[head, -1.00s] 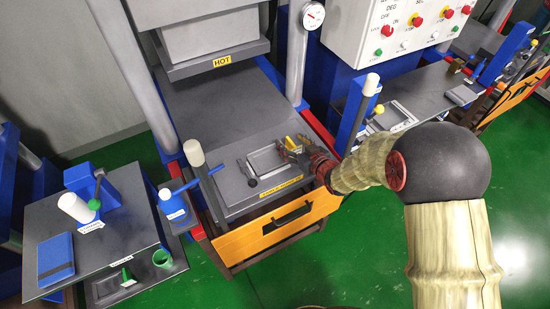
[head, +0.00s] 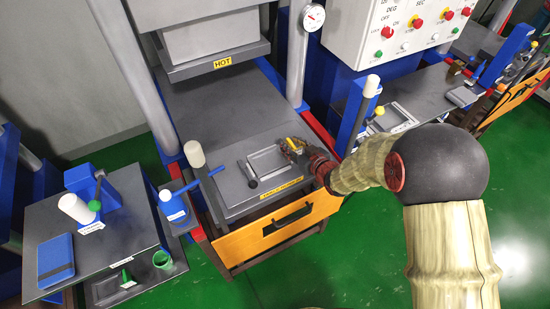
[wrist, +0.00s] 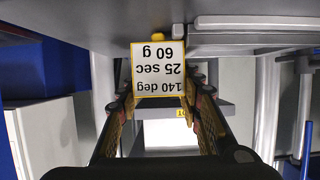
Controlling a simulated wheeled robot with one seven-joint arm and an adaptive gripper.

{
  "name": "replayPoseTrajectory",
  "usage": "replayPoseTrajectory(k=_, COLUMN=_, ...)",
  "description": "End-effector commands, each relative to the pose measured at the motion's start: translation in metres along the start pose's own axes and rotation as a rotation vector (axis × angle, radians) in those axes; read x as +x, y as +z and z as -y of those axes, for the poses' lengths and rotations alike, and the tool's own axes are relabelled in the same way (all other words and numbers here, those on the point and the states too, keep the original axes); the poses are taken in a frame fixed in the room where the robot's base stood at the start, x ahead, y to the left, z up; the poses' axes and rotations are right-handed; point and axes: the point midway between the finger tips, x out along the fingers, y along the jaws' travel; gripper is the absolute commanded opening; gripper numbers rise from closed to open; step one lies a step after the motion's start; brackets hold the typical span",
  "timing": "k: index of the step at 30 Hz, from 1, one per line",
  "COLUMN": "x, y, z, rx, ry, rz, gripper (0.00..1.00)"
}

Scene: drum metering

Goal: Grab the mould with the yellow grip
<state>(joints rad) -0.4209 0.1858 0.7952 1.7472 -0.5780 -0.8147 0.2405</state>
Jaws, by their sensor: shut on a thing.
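The mould (head: 266,161) is a flat grey metal frame lying on the dark press plate. Its yellow grip (head: 292,142) is at its right end. My gripper (head: 297,147) is at that grip, coming from the right, and is shut on it. In the wrist view my gripper (wrist: 160,95) has its two fingers on either side of a yellow-edged white label block (wrist: 158,72), which reads 140 deg, 25 sec, 60 g upside down. A dark handle on the mould's left end (head: 248,174) points forward. The fingertips are partly hidden behind the label in the wrist view.
The press's hot upper platen (head: 215,62) hangs behind the mould, marked HOT. A light-topped post (head: 194,154) stands at the plate's front left. Side tables flank the press. The green floor is clear in front.

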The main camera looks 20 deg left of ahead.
Motion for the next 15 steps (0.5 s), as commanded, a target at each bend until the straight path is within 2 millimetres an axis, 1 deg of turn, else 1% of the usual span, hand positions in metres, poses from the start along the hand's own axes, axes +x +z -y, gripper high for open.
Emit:
replayPoseTrajectory(k=2, x=0.0000, y=0.0000, z=-0.0002, rx=-0.001, ry=0.000, rz=0.000, gripper=0.14)
replayPoseTrajectory(k=9, x=-0.0001, y=0.0000, z=-0.0003, rx=-0.001, ry=0.000, rz=0.000, gripper=0.01)
replayPoseTrajectory(k=15, x=-0.0001, y=0.0001, z=-0.0002, rx=0.000, ry=0.000, rz=0.000, gripper=0.00)
